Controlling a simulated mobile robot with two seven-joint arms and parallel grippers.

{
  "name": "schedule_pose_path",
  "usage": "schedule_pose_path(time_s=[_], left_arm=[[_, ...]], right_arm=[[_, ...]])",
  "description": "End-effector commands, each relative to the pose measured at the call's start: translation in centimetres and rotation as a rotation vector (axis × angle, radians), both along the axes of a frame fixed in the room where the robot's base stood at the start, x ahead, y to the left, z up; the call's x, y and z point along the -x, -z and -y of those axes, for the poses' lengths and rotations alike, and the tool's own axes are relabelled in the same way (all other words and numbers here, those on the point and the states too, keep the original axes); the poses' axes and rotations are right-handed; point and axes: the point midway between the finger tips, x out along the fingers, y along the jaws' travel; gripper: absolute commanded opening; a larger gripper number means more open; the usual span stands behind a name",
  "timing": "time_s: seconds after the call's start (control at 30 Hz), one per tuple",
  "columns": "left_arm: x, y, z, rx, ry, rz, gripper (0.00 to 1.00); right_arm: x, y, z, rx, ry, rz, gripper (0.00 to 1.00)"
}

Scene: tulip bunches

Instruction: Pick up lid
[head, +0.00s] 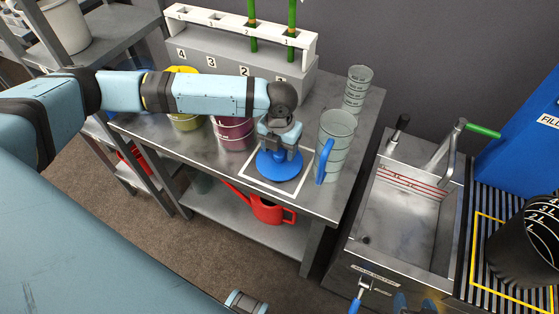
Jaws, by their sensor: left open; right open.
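The blue round lid (277,167) lies flat inside a white square outline on the grey metal table. My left gripper (280,152) points down right over the middle of the lid. Its jaws are open at the lid's raised centre, and they hide that part. I cannot tell whether the fingers touch it.
A clear ribbed container (341,130) with a blue handle stands close right of the lid. A pink bucket (233,135) and a yellow bucket (184,123) stand to the left. A numbered rack (225,62) is behind. A sink (405,215) lies to the right.

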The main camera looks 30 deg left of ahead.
Motion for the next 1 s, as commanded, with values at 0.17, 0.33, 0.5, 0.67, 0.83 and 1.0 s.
schedule_pose_path(time_s=[0.17, 0.33, 0.5, 0.67, 0.83, 1.0], left_arm=[[0.2, 2.0, 0.0, 0.0, 0.001, -0.002, 0.62], [0.2, 1.9, 0.0, 0.0, 0.001, -0.001, 0.62], [0.2, 1.9, 0.0, 0.0, 0.001, -0.001, 0.25], [0.1, 1.9, 0.0, 0.0, 0.001, -0.001, 0.08], [0.1, 1.8, 0.0, 0.0, 0.001, 0.0, 0.08], [0.1, 0.4, 0.0, 0.002, 0.002, 0.003, 0.08]], right_arm=[[0.0, 0.3, 0.0, 0.002, -0.001, 0.001, 0.57], [0.0, 0.2, -0.1, 0.001, -0.001, 0.002, 0.57], [0.0, 0.2, -0.1, 0.001, -0.001, 0.001, 0.57], [0.0, 0.2, -0.1, 0.0, -0.001, 0.001, 0.57], [0.1, 0.2, -0.1, 0.0, -0.001, 0.0, 0.57], [0.1, -0.1, -0.1, -0.001, -0.001, 0.0, 0.57]])
